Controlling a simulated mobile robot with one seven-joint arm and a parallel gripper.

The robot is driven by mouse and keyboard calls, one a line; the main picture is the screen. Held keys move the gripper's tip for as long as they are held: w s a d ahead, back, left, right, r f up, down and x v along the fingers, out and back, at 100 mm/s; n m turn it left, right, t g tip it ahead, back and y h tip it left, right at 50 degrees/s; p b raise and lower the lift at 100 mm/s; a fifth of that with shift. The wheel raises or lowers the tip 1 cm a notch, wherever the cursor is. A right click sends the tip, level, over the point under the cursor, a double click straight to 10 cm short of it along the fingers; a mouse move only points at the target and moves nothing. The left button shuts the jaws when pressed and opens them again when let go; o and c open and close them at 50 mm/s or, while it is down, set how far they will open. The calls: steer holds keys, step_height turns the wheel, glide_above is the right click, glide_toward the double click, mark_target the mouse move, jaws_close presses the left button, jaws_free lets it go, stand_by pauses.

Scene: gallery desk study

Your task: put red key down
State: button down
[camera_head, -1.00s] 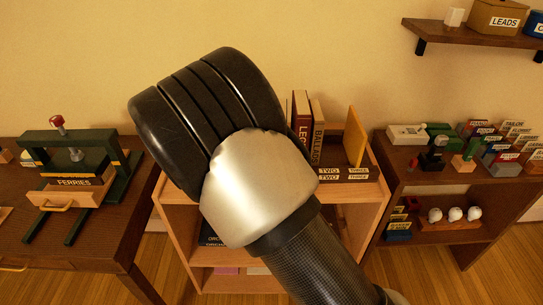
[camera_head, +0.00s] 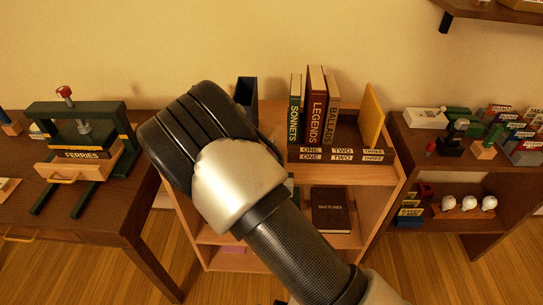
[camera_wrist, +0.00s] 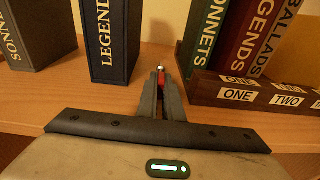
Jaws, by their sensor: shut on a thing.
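The red key (camera_wrist: 161,72) shows in the wrist view as a small red piece with a pale metal end between my fingertips. My gripper (camera_wrist: 161,82) is shut on it, just above or at the wooden shelf top (camera_wrist: 150,100). I cannot tell whether the key touches the wood. In the head view, my arm hides the key and gripper.
A dark slipcase marked LEGENDS (camera_wrist: 107,40) stands left of my gripper, with another marked SONNETS (camera_wrist: 32,35) farther left. A book rack (camera_wrist: 240,95) with upright books is close on the right. A press (camera_head: 85,135) stands on the left desk.

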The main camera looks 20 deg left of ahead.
steer(key=c, duration=2.3)
jaws_free()
steer(key=shift+f, duration=0.1)
steer(key=o, duration=0.4)
steer(key=shift+s+r, duration=0.2)
steer(key=shift+s, duration=0.05)
steer(key=p+v, duration=0.1)
steer(key=v, duration=1)
steer(key=shift+s+d, duration=0.15)
steer(key=shift+s, duration=0.1)
